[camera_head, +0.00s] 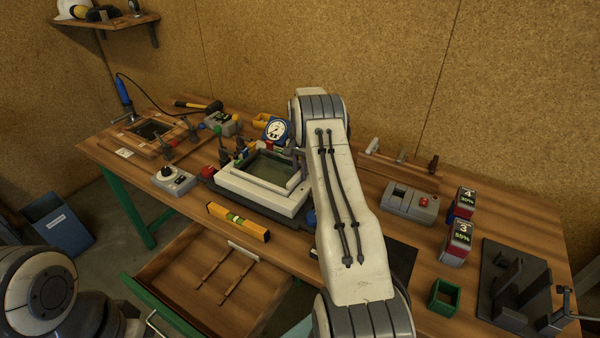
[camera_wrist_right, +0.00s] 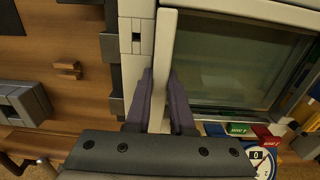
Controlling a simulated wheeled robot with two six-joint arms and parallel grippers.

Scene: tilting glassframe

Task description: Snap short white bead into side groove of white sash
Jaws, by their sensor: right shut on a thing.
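The white sash (camera_head: 255,197) lies flat on the bench in the head view, with a dark greenish pane inside it. In the right wrist view its white frame (camera_wrist_right: 245,12) and the glass (camera_wrist_right: 225,60) fill the upper right. My right gripper (camera_wrist_right: 161,85) is shut on the short white bead (camera_wrist_right: 166,45), a narrow light strip running up between its dark fingers. The bead lies along the sash's side, between the glass and a white side member; whether it sits in the groove cannot be told. In the head view my right arm hides the bead. My left gripper is out of view.
A yellow level (camera_head: 238,222) lies in front of the sash, above an open drawer (camera_head: 215,275). A blue dial gauge (camera_head: 275,130) and coloured clips stand behind the sash. Right of my arm are a grey box with a red button (camera_head: 411,203) and battery-like blocks (camera_head: 457,242).

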